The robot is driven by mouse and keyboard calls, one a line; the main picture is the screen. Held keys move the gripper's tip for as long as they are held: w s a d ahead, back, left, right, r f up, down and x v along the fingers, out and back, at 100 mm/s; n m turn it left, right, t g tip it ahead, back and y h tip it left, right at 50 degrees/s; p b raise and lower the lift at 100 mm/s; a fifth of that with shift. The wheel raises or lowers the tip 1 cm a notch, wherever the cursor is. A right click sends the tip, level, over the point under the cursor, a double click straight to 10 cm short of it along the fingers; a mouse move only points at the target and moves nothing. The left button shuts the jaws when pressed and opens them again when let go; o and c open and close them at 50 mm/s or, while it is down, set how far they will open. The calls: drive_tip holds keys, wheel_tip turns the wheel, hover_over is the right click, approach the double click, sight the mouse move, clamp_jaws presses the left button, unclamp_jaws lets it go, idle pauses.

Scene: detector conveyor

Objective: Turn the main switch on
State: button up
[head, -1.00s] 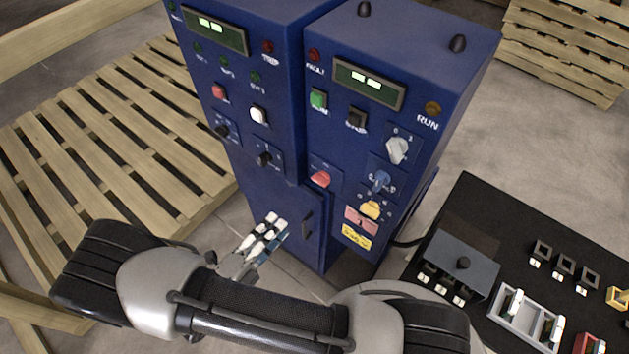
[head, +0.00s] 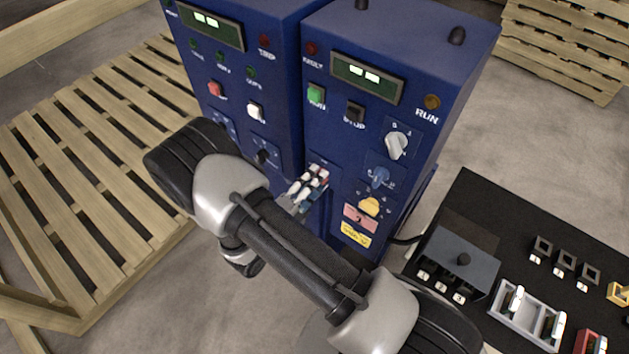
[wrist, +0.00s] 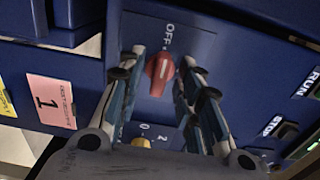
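The main switch, a red rotary knob (wrist: 159,72) on a blue panel, shows in the wrist view with "OFF" lettered next to it. Its raised grip lies roughly in line with the OFF mark. My gripper (wrist: 162,58) is open, with one finger on each side of the knob and a gap visible on both sides. In the head view my gripper (head: 314,178) is at the front of the right blue cabinet (head: 340,30) and covers most of the red knob.
A yellow knob (head: 369,206), a blue knob (head: 379,178) and a grey selector (head: 396,145) sit to the right on the same cabinet. Green (head: 316,93) and black (head: 355,112) push buttons are above. A black control table (head: 480,200) stands at the right.

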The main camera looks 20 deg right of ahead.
drive_tip(key=shift+c, duration=0.2)
clamp_jaws()
drive_tip(key=shift+m, duration=0.3)
idle(0.3)
drive_tip(key=shift+m+b, duration=2.4)
drive_tip(key=shift+m, duration=6.2)
drive_tip(key=shift+o, duration=0.2)
unclamp_jaws()
